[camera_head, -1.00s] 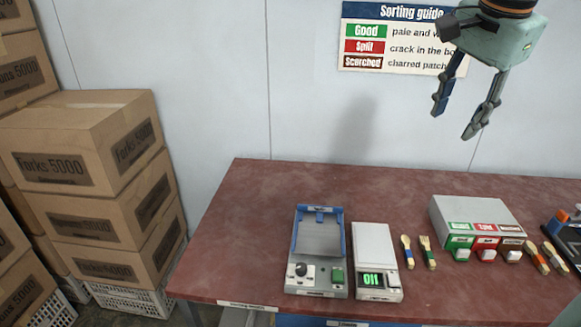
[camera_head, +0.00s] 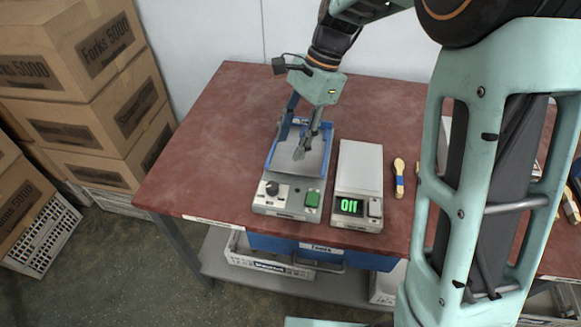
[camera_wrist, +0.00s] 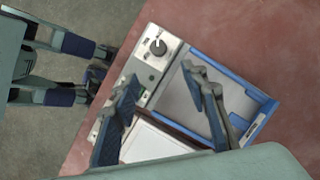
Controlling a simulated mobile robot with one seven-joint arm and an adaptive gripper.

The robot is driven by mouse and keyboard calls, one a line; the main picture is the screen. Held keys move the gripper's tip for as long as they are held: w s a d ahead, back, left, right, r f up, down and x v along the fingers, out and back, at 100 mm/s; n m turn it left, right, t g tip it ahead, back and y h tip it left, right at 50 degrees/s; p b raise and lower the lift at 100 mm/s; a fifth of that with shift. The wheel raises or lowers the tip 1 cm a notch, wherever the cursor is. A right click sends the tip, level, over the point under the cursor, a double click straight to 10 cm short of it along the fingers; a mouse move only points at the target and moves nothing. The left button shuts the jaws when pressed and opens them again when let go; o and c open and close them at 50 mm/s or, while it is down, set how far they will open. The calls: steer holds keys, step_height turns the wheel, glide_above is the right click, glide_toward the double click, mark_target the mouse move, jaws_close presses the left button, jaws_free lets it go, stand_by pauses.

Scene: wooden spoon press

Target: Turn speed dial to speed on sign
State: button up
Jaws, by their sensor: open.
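The speed dial (camera_head: 272,188) is a round black knob on a light plate, at the front left corner of a grey machine (camera_head: 287,207) with a blue-edged tray (camera_head: 270,153). The dial also shows in the wrist view (camera_wrist: 158,46) with a white mark on top; the setting is too small to read. My gripper (camera_head: 290,142) is open and empty above the tray, behind the dial. In the wrist view its spread fingers (camera_wrist: 162,80) point towards the dial side, apart from it. No sign with a speed is readable now.
A green button (camera_head: 313,198) sits right of the dial. A white scale (camera_head: 359,165) with a lit green display stands close on the right. The red tabletop (camera_head: 185,150) is clear to the left. Boxes (camera_head: 85,120) are stacked at the left.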

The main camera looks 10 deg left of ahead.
mark_target(273, 185)
steer(key=shift+g, duration=0.3)
steer(key=x, duration=0.8)
steer(key=b+x, duration=0.1)
steer(key=x, duration=0.3)
steer(key=shift+s+a+f, duration=0.15)
steer(key=shift+a, duration=0.3)
steer(key=shift+c, duration=0.7)
jaws_close()
